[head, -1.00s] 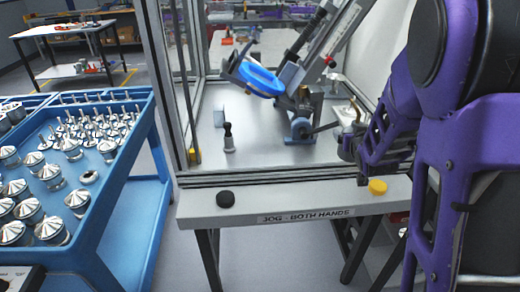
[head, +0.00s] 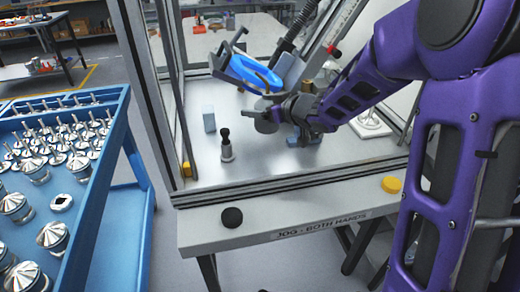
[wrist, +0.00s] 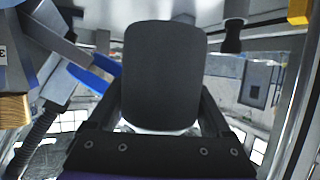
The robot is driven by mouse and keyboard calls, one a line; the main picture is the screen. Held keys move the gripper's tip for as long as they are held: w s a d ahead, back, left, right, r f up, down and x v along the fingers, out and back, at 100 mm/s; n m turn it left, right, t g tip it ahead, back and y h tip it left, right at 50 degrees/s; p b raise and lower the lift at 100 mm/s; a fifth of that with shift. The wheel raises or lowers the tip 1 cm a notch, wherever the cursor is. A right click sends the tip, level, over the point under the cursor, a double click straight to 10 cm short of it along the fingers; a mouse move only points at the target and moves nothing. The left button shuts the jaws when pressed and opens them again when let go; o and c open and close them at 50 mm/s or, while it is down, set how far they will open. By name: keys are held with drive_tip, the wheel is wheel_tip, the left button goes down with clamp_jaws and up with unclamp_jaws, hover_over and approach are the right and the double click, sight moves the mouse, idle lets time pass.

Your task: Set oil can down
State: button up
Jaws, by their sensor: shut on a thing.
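My gripper (head: 268,112) is shut on the oil can (head: 265,123), inside the framed enclosure. The can's grey body shows in the head view, partly hidden by the fingers. A thin brownish curve above it looks like its spout, in front of the blue pad. I cannot tell whether the can's base touches the metal floor (head: 212,168). In the wrist view, a dark rounded shape fills the space between the fingers, with a bright rim below it; I cannot tell which part this is.
A tilted fixture with a blue pad (head: 252,72) stands just behind. A black-knobbed grey post (head: 226,146) and pale blue block (head: 208,118) stand left of the gripper. Black (head: 232,217) and yellow (head: 391,185) buttons sit on the front ledge. The floor near the front is clear.

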wheel_tip(320, 180, down, 10)
drive_tip(key=b, duration=0.2)
drive_tip(key=shift+r+b, duration=0.15)
drive_tip(key=shift+b, duration=0.15)
drive_tip(key=shift+f, duration=0.25)
drive_tip(key=o, duration=1.4)
drive_tip(key=shift+s, duration=0.1)
drive_tip(key=shift+c, duration=0.2)
drive_tip(key=shift+r, duration=0.1)
drive_tip(key=shift+r, duration=0.25)
drive_tip(key=p+v, duration=0.1)
drive_tip(key=v, duration=1.1)
drive_tip(key=shift+f+p, duration=0.1)
drive_tip(key=shift+p, duration=0.25)
